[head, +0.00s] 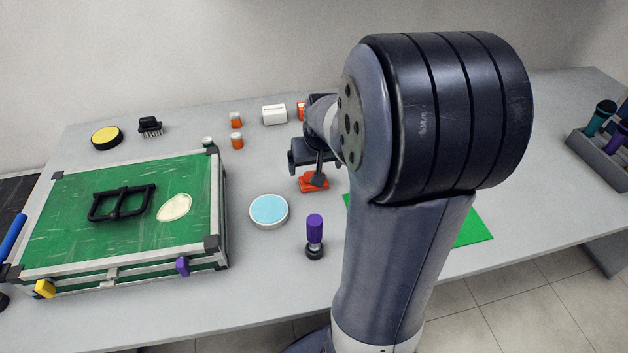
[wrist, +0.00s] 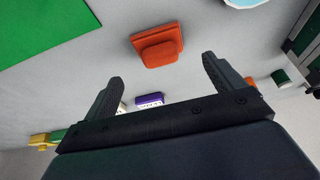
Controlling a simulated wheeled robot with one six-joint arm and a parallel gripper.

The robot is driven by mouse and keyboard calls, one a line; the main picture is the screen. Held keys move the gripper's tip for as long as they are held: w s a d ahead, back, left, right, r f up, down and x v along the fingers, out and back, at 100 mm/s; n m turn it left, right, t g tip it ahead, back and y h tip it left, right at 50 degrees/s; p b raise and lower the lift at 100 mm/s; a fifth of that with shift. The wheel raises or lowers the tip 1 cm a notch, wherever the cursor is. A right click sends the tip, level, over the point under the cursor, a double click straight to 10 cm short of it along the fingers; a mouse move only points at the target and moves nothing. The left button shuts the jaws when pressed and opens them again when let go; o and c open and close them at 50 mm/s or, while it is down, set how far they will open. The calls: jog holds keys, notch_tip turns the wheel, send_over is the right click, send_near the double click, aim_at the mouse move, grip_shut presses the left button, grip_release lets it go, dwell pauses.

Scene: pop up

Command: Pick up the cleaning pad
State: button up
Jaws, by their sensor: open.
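An orange-red block-like pad with a raised part on top, which I take for the cleaning pad (head: 314,185), lies on the grey table in the head view. My gripper (head: 318,165) is just above it and partly hides it. In the wrist view the pad (wrist: 157,48) lies beyond the fingertips, roughly in line with the gap between them. My gripper (wrist: 162,82) is open there, with nothing between its fingers. The pad looks apart from both fingers; the exact height gap cannot be told.
A round blue-topped disc (head: 268,210) and a purple-handled tool (head: 314,236) stand nearby. A green-topped case (head: 75,185) with a black handle is at left. Small orange jars (head: 237,140) and a white box (head: 274,114) are behind. A green sheet (head: 472,230) lies right.

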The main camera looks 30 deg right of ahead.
aim_at(304, 181)
jog(key=shift+b+x, duration=0.5)
jog(key=shift+x, duration=2.25)
jog(key=shift+a, duration=0.1)
jog(key=shift+c, duration=0.2)
